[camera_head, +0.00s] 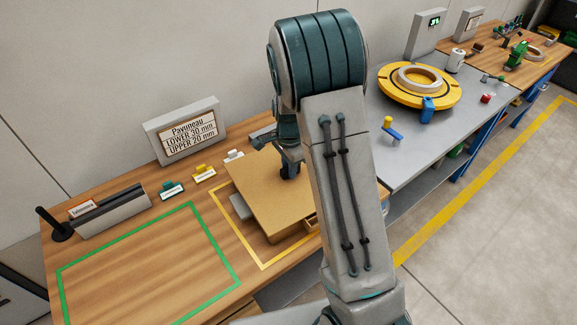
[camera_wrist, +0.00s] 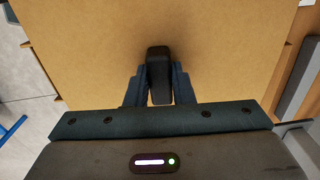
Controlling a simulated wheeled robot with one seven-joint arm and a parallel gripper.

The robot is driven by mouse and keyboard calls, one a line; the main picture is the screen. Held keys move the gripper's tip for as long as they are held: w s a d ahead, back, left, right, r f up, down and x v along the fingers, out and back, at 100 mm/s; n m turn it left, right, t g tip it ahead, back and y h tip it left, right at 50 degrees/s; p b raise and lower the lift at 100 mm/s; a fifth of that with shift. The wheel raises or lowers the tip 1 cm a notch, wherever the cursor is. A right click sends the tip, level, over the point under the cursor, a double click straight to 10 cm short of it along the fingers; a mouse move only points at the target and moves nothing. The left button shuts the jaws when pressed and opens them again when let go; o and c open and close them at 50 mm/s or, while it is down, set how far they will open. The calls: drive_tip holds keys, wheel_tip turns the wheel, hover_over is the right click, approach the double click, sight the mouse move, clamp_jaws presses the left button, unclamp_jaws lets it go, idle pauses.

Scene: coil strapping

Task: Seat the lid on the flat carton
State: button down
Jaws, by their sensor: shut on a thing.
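The lid (camera_head: 258,205) is a flat brown cardboard panel inside the yellow outline on the wooden bench. My gripper (camera_head: 290,170) is shut on the lid's black handle (camera_wrist: 158,70), which stands upright between the two fingers in the wrist view. The lid fills most of the wrist view (camera_wrist: 230,60). A small part of the flat carton (camera_head: 312,223) shows past the lid's right front corner; the lid hides the rest. Whether the lid touches the carton or hovers above it, I cannot tell.
A grey block (camera_head: 240,206) shows at the lid's left edge. A green outline (camera_head: 140,262) to the left encloses clear bench. Small labelled blocks (camera_head: 203,173) and a sign (camera_head: 186,130) stand behind. A grey table with a yellow ring (camera_head: 420,101) is at right.

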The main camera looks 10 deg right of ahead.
drive_tip(key=c, duration=1.2)
unclamp_jaws()
drive_tip(key=shift+o, duration=0.2)
wheel_tip(320, 180, up, 14)
drive_tip(key=f, duration=0.1)
drive_tip(key=s+r+n+t, duration=0.1)
drive_tip(key=s+r+n, duration=0.1)
drive_tip(key=s+n, duration=0.5)
drive_tip(key=s+r+n+t, duration=0.2)
drive_tip(key=s+n, duration=0.5)
drive_tip(key=s, duration=0.9)
drive_tip(key=shift+s+r, duration=0.3)
drive_tip(key=shift+s, duration=0.05)
